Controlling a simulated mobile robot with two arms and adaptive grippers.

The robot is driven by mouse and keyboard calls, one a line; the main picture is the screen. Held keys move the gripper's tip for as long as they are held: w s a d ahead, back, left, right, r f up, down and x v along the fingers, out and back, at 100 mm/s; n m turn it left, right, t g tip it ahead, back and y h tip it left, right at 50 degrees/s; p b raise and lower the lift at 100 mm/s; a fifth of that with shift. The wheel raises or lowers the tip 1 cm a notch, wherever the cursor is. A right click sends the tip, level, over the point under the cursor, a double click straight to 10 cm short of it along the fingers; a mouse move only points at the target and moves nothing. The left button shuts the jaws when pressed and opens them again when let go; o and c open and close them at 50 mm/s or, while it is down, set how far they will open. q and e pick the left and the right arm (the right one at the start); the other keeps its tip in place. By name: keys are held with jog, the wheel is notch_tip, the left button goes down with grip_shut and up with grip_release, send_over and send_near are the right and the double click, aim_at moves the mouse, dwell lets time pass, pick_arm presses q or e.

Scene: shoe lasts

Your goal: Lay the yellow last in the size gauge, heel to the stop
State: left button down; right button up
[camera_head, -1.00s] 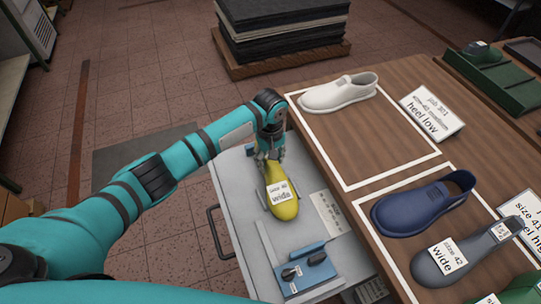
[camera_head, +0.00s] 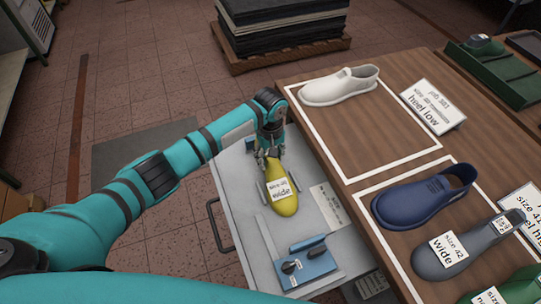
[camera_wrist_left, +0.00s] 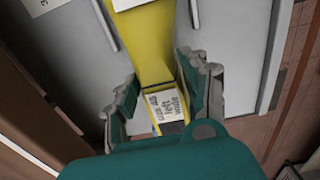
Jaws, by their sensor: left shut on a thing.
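The yellow last (camera_head: 284,206) has a white label reading "wide" and lies lengthwise over the grey surface, toe towards the bottom of the head view. Thin grey rails (camera_head: 262,193) run along its two sides, apparently part of the size gauge. My left gripper (camera_head: 269,156) is shut on its far end. In the left wrist view the fingers flank the yellow last (camera_wrist_left: 152,42) near a small printed label. Whether it rests on the surface or hovers, and any heel stop, I cannot tell. My right gripper is not in view.
A blue fixture (camera_head: 306,263) with a dark knob sits nearer on the grey surface. The wooden bench (camera_head: 298,82) at right carries a white shoe (camera_head: 338,87), a blue shoe (camera_head: 424,201), a grey last (camera_head: 436,262) and sign cards. A dark stack (camera_head: 282,22) stands behind.

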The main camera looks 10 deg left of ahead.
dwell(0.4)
pick_arm(q)
jog(key=c, duration=0.6)
grip_release()
jog(key=shift+o, duration=0.2)
jog(key=shift+f, duration=0.15)
notch_tip(320, 180, up, 12)
